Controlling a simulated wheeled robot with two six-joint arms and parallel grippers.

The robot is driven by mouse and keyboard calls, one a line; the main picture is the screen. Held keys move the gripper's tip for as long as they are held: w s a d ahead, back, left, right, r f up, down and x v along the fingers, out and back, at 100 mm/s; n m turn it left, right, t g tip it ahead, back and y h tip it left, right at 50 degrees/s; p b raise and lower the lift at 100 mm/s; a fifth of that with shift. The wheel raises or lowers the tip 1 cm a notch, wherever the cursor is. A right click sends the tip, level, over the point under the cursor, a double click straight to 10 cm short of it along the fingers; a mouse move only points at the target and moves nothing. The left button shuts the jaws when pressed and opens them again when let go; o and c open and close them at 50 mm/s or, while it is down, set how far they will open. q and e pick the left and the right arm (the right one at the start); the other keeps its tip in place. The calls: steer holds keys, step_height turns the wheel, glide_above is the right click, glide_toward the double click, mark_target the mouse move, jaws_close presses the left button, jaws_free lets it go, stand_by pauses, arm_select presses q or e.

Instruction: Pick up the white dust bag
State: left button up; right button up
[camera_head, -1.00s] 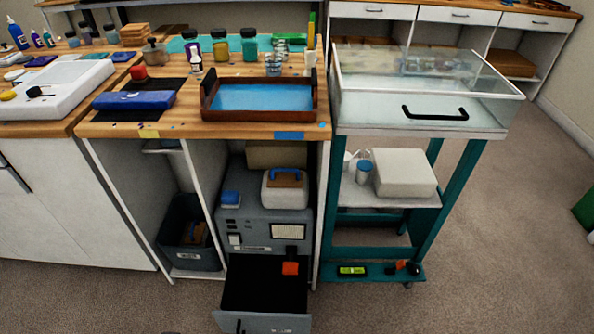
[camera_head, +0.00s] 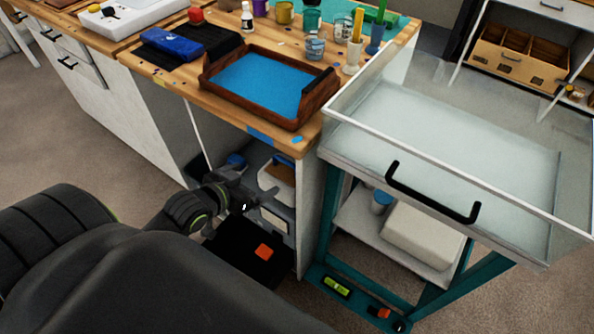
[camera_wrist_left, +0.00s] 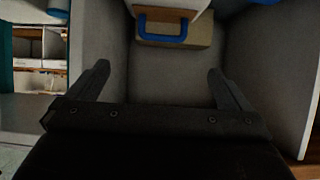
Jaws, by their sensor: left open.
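The white dust bag (camera_head: 278,183), a pale boxy thing with a brown patch on top, sits on the grey machine inside the open cabinet bay under the bench. My left arm partly covers that bay. My left gripper (camera_head: 246,192) is at the bay opening, in front and to the left of the bag, with nothing visibly held. In the left wrist view its two fingers (camera_wrist_left: 158,78) are spread wide and empty. Beyond them is a blue handle (camera_wrist_left: 172,42) by a white surface, at the top of the view and apart from the fingers. My right gripper is not in view.
The open drawer (camera_head: 225,262) holds an orange item (camera_head: 264,251) below my gripper. The cabinet's white side panel (camera_head: 310,215) stands close on the right. A blue item (camera_head: 236,160) is left of the bag. A clear-covered cart (camera_head: 440,160) stands farther right.

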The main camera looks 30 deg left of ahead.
arm_select(q)
steer(key=b, duration=0.2)
glide_toward(285, 163)
steer(key=x, duration=0.4)
steer(key=shift+w+f, duration=0.2)
steer(key=shift+f, duration=0.25)
steer(key=shift+b+x, duration=0.65)
steer(key=shift+x, duration=2.55)
steer(key=shift+a+f, duration=0.1)
steer(key=shift+a, duration=0.05)
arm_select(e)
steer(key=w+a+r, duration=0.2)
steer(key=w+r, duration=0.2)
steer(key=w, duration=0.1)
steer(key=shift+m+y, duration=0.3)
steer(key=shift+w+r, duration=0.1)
arm_select(q)
steer(key=c, duration=1.1)
steer(key=shift+c, duration=0.2)
